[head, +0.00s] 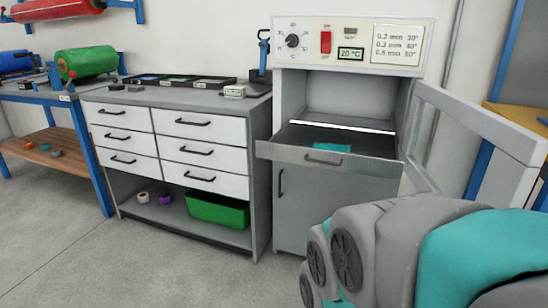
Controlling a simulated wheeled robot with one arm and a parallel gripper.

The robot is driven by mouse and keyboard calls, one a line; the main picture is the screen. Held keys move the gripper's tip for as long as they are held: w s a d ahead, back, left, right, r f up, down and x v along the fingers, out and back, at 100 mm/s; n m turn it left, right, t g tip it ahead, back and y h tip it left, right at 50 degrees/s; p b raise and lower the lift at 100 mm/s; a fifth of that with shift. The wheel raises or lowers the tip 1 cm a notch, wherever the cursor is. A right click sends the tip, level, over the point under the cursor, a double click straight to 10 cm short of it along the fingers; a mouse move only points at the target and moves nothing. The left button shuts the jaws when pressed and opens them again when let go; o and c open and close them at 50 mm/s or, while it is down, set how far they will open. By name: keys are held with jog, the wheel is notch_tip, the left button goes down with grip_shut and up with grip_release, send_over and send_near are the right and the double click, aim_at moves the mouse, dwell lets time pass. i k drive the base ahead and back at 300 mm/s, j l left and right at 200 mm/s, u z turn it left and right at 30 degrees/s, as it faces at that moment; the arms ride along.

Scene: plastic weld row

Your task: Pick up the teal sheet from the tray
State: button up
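The teal sheet (331,147) lies on the dark tray (290,138), close behind the tray's front edge. Only a small part of it shows above the metal front, and its lower edge is hidden. The tray is pulled out of the grey machine at the right of the head view. My arm fills the lower right of the picture, in front of the machine's lower cabinet. My gripper is not in view.
The machine's door (480,120) stands open to the right, near my arm. A drawer cabinet (190,135) with small boxes on top stands left of the machine, with a green bin (218,209) below. The floor at front left is clear.

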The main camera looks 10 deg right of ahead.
aim_at(321, 146)
jog(key=j+z, duration=0.1)
jog(key=z, duration=0.55)
jog(key=i+j+z, duration=0.15)
jog(key=j+z, duration=0.2)
jog(key=j, duration=0.2)
jog(key=i+j+z, duration=0.1)
jog(key=j+z, duration=0.25)
jog(key=j, duration=0.25)
jog(key=j+z, duration=0.35)
jog(key=j, duration=0.25)
